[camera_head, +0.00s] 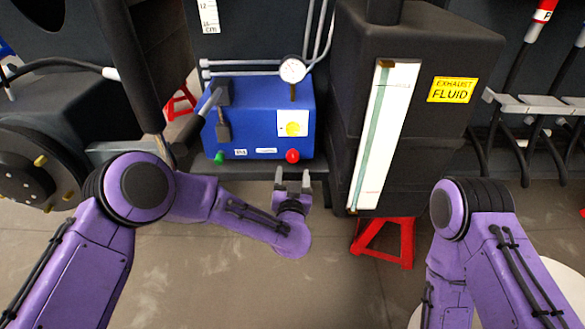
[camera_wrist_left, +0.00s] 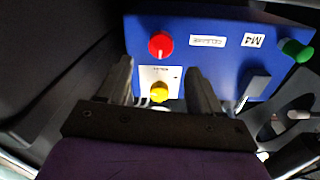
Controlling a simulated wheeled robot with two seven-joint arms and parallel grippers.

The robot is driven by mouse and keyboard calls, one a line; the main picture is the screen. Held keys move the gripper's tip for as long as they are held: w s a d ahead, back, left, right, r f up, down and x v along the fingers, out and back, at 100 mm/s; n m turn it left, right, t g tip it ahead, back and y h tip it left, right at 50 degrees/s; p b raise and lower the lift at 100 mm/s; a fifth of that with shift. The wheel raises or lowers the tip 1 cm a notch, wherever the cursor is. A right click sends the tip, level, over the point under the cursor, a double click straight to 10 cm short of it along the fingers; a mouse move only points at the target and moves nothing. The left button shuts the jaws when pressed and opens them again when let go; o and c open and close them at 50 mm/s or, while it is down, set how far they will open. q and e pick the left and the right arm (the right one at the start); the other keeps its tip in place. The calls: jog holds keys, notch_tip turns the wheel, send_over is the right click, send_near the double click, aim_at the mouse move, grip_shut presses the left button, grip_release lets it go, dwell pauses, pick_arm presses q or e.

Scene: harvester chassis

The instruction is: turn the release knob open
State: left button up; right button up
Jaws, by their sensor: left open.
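A blue box (camera_head: 255,105) stands on a dark ledge. A red knob (camera_head: 292,156) sits low on its front right, beside a small white label (camera_head: 266,151) too small to read surely. In the left wrist view the red knob (camera_wrist_left: 161,45) shows its round face with a pale mark. A yellow knob (camera_head: 293,129) sits on a white plate above the red one. A green knob (camera_head: 219,158) is at the lower left. My left gripper (camera_head: 292,177) is open and empty just in front of and below the red knob, apart from it. My right gripper is out of view.
A pressure gauge (camera_head: 292,69) and grey pipes rise above the box. A black tank (camera_head: 440,120) with an exhaust fluid sign stands close on the right. A lever with a grey handle (camera_head: 209,101) is at the box's left. A red stand (camera_head: 383,240) is below the tank.

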aim_at(293, 158)
pick_arm(q)
jog(key=w, duration=0.2)
jog(key=w+b, duration=0.1)
jog(key=w, duration=0.1)
jog(key=w+b, duration=0.1)
jog(key=w, duration=0.2)
jog(key=shift+f, duration=0.25)
jog(key=shift+w+r, duration=0.15)
jog(key=shift+w, duration=0.4)
jog(key=c, duration=1.1)
